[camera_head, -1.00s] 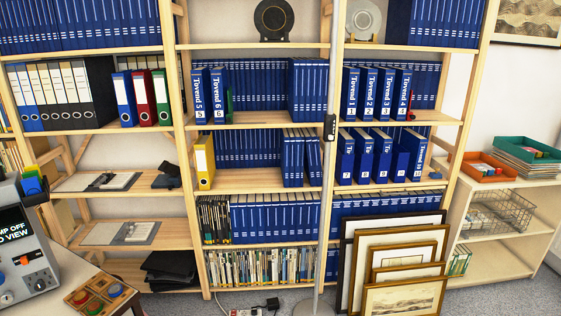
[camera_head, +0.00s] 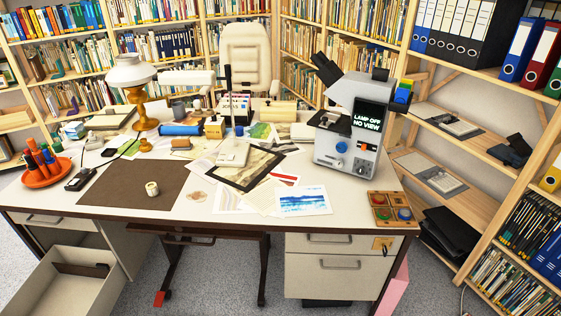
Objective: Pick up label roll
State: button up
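A small cream roll (camera_head: 152,189), which looks like the label roll, stands on the brown desk mat (camera_head: 118,186) at the left front of the white desk. Its top shows a dark centre. Nothing touches it except the mat, and it is unobstructed from above. My gripper is not in view.
An orange tray of markers (camera_head: 46,168), a black phone (camera_head: 82,179) and a lamp (camera_head: 132,80) stand near the mat. Papers and a picture frame (camera_head: 245,167) lie mid-desk, beside a microscope (camera_head: 348,130). An open drawer (camera_head: 75,280) juts out at left front.

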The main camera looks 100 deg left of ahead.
aim_at(152, 188)
jog(key=z, duration=1.05)
jog(key=k, duration=0.15)
jog(key=u, duration=3)
jog(key=k, duration=0.2)
jog(key=u, duration=2)
jog(key=k, duration=0.25)
jog(key=u, duration=1.45)
